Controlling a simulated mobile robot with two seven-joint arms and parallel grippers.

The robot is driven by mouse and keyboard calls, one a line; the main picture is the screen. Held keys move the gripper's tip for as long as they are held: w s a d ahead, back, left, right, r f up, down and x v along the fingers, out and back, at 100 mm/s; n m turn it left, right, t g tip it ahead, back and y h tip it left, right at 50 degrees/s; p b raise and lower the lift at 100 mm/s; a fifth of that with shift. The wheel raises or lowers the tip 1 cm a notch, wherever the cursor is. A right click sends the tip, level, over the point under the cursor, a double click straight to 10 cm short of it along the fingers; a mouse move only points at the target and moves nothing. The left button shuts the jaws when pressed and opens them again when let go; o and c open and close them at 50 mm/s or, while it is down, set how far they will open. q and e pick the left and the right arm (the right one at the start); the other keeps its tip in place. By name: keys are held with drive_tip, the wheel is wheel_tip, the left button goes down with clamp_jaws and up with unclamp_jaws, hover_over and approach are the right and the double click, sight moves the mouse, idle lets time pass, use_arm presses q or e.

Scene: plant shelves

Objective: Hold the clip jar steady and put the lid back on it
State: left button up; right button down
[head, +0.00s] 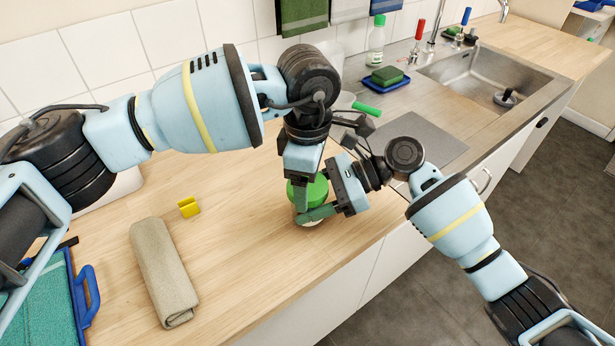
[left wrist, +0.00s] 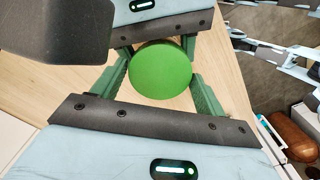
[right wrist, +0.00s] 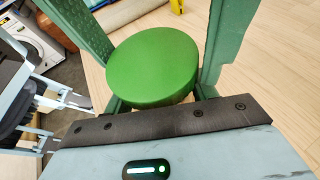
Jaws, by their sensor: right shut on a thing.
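The clip jar (head: 312,222) stands near the counter's front edge; only a pale bit of it shows, below my right gripper's fingers. Its round green lid (head: 319,188) is directly above it, roughly level; whether it is seated is hidden. The lid also shows in the left wrist view (left wrist: 161,70) and the right wrist view (right wrist: 153,65). My right gripper (head: 314,213) comes in from the right and is shut on the jar, below the lid. My left gripper (head: 305,194) points down from above, with its fingers on either side of the lid; I cannot tell whether they touch it.
A rolled beige towel (head: 163,272) and a yellow clip-like item (head: 189,207) lie on the counter to the left. A blue-handled tray with a teal mat (head: 50,305) is at the lower left. A sink (head: 490,82), green sponge (head: 387,75) and bottle (head: 376,45) are at the back.

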use_arm(q)
drive_tip(key=o, duration=0.3)
drive_tip(key=shift+o, duration=0.2)
drive_tip(key=shift+r, duration=2.3)
drive_tip(key=shift+c, duration=0.4)
wheel_tip(320, 180, up, 3)
drive_tip(key=n, duration=0.5)
drive_tip(key=shift+r, duration=0.15)
drive_tip(key=shift+f, duration=4.05)
